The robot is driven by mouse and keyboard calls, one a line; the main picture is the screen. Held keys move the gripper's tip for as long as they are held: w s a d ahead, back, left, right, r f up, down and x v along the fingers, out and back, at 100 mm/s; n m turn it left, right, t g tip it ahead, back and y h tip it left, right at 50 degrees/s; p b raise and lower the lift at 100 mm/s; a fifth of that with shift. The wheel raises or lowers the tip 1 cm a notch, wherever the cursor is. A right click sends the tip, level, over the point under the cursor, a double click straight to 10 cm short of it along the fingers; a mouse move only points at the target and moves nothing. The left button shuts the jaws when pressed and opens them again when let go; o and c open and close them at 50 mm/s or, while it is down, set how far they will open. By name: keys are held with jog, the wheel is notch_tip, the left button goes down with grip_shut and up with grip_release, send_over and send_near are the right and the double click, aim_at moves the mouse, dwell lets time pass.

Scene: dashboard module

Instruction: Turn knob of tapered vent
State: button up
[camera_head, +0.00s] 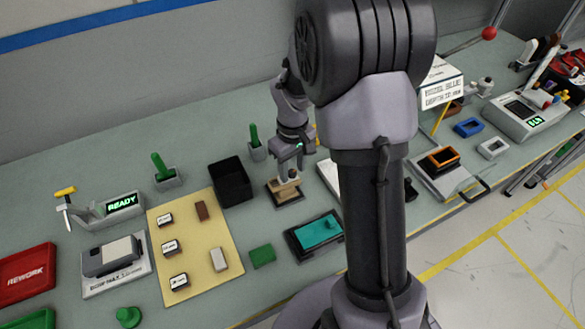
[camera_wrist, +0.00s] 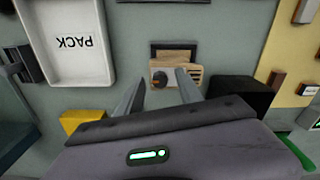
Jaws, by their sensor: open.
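In the head view the vent (camera_head: 286,190) stands on a dark base on the green bench. My gripper (camera_wrist: 161,76) is open, with its two fingers apart and the knob showing between the fingertips. In the head view my gripper (camera_head: 287,160) hangs just above the vent. I cannot tell whether the fingers touch the knob.
A black bin (camera_head: 232,182) stands close to the left of the vent in the head view. A dark tray with a teal part (camera_head: 318,232) lies in front. A white PACK tray (camera_wrist: 68,67) and a yellow block (camera_wrist: 84,119) show in the wrist view.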

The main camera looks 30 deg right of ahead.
grip_shut()
jog(key=shift+m, duration=0.8)
jog(key=m, duration=0.3)
jog(key=m+b, duration=0.1)
jog(key=m, duration=0.3)
jog(key=shift+m, duration=0.3)
jog(key=m+b, duration=0.1)
jog(key=m, duration=0.3)
jog(key=shift+m, duration=0.3)
jog(key=shift+m+b, duration=0.5)
jog(key=shift+m, duration=1.3)
